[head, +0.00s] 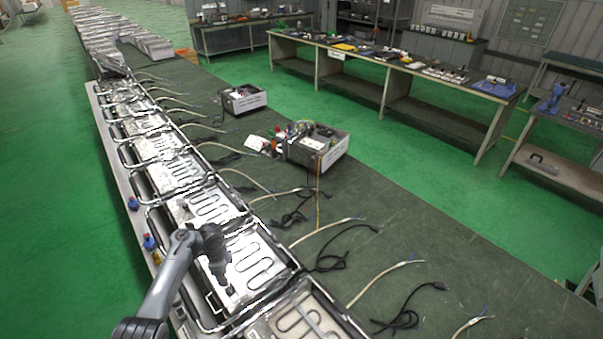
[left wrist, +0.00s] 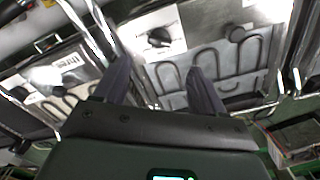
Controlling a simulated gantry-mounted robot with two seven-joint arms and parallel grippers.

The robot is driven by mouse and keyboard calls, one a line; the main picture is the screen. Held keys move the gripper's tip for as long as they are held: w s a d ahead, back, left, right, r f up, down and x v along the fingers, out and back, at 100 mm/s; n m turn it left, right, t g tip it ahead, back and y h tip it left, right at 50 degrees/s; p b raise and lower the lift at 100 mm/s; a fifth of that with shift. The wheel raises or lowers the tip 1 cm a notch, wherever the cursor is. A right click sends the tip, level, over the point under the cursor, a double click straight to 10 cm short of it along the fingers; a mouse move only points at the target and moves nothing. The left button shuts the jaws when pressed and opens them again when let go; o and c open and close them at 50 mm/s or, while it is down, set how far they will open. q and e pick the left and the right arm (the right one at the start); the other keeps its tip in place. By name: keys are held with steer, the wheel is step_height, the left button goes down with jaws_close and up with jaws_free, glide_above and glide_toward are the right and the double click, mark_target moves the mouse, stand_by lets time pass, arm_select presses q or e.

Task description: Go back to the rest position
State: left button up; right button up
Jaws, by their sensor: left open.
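My left gripper (head: 222,262) comes in from the lower left in the head view and hangs over one of the heating element panels (head: 252,262). In the left wrist view its two dark fingers (left wrist: 158,82) are spread apart with nothing between them. Behind the fingers is a panel with a looped heating element (left wrist: 235,65) and dark round knobs. I cannot tell whether the fingertips touch the panel. My right gripper is in neither view.
A row of metal-framed panels (head: 165,150) runs along the long dark bench (head: 400,235), with cables beside it. Blue-topped items (head: 149,242) stand at the bench's left edge. A grey box of parts (head: 318,150) and a smaller box (head: 242,99) stand farther back.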

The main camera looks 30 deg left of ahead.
arm_select(q)
steer(key=s+d+r+n+t+y+p, duration=0.15)
steer(key=s+d, duration=0.25)
steer(key=d, duration=0.5)
steer(key=s+d+r+n+t+y+p, duration=0.1)
steer(key=s+d+r+n, duration=0.1)
steer(key=s+d, duration=0.5)
steer(key=s+d+r+n+h, duration=0.1)
steer(key=s+d+r+n, duration=0.1)
steer(key=s+d+r, duration=0.2)
steer(key=s+d+r+n+t+h, duration=0.1)
steer(key=s+d+r, duration=0.3)
steer(key=d+r, duration=0.4)
steer(key=d, duration=0.5)
steer(key=shift+s+r+n+h+p, duration=0.25)
steer(key=shift+s+n+h+p, duration=0.05)
steer(key=shift+n+h, duration=0.05)
steer(key=shift+w+a, duration=0.1)
